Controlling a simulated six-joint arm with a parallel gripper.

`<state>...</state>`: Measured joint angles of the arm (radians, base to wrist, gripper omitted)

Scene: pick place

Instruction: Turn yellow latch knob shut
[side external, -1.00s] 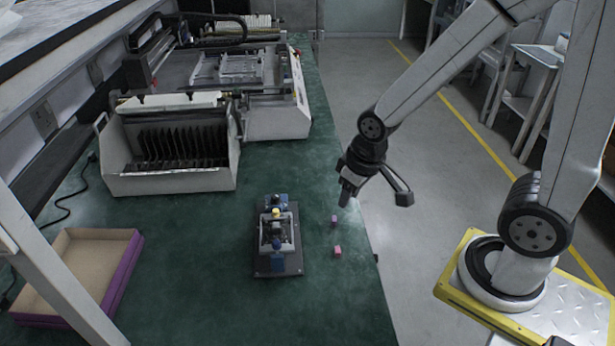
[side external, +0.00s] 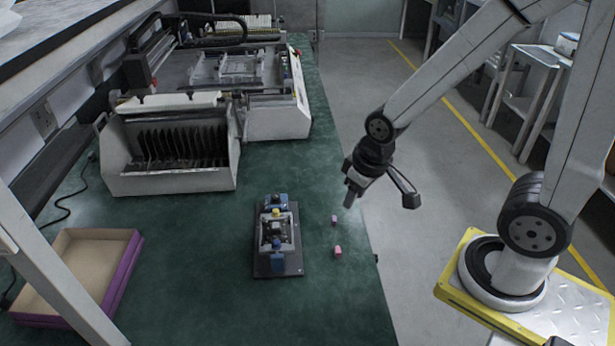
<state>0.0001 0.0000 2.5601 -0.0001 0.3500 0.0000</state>
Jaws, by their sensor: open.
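The yellow latch knob (side external: 276,212) is a small round cap near the far end of a fixture (side external: 268,264) with a dark base plate, blue blocks and a pale frame. The fixture lies on the green bench top. How far the knob is turned is too small to tell. My gripper (side external: 349,199) points down, open and empty, above the right edge of the bench. It is to the right of the fixture and apart from the knob.
A purple-sided tray (side external: 128,262) is at the left. A grey machine (side external: 170,183) stands behind. The green bench (side external: 205,285) is clear between tray and fixture.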

